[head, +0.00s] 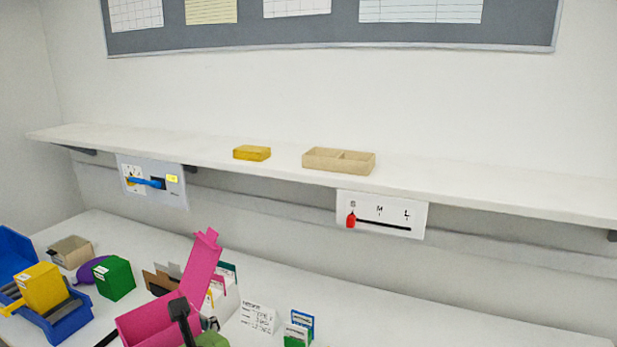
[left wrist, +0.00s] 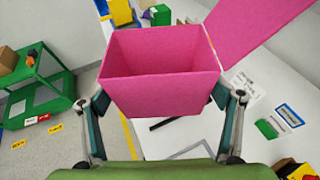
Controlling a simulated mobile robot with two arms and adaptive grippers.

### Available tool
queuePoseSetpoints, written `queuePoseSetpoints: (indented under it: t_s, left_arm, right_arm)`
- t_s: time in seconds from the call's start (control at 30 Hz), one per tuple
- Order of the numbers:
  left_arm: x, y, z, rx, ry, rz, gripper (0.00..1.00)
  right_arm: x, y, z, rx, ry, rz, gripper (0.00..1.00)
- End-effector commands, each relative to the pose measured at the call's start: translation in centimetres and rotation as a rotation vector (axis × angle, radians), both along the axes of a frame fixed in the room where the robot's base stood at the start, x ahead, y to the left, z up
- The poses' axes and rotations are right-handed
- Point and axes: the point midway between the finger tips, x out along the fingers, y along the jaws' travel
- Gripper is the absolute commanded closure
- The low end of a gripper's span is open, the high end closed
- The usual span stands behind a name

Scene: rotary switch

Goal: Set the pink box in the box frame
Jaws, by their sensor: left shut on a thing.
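The pink box (head: 150,324) is an open-topped box with its lid (head: 203,262) raised, at the bottom of the head view. It also fills the upper middle of the left wrist view (left wrist: 160,88), and its inside looks empty. My left gripper (head: 190,322) is shut on the box, with a finger on either side of it in the left wrist view (left wrist: 163,108). I cannot tell for sure which thing is the box frame. A blue frame-like holder (head: 68,322) with a yellow box in it stands at the left. My right gripper is not in view.
A green box (head: 114,278), a purple thing (head: 88,270) and a beige box (head: 71,251) are at the left. Cards (head: 299,328) lie to the right. A shelf (head: 480,193) carries a yellow block (head: 252,153) and a wooden tray (head: 322,162). The counter's right is clear.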

Motion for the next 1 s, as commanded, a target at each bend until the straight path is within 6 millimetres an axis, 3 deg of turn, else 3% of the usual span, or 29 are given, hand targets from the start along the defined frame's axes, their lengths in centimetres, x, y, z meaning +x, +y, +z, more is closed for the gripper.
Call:
queuePoseSetpoints:
  t_s: [0.03,0.2,0.43,0.73,1.0]
  left_arm:
    - [-1.6,-1.1,-0.6,0.005,0.002,-0.054,0.38]
    - [-5.7,-4.0,-2.2,0.003,0.002,-0.192,0.38]
    - [-8.4,-5.5,-3.1,0.002,-0.002,-0.277,0.38]
    - [-7.9,-6.4,-3.0,0.0,0.0,-0.325,0.38]
    - [-4.3,-10.8,-3.8,0.001,0.003,-0.548,0.38]
  right_arm:
    - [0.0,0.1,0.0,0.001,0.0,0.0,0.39]
    - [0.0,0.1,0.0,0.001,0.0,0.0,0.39]
    - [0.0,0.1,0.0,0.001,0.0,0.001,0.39]
    - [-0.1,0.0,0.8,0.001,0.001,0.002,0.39]
    - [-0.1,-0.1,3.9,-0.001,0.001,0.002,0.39]
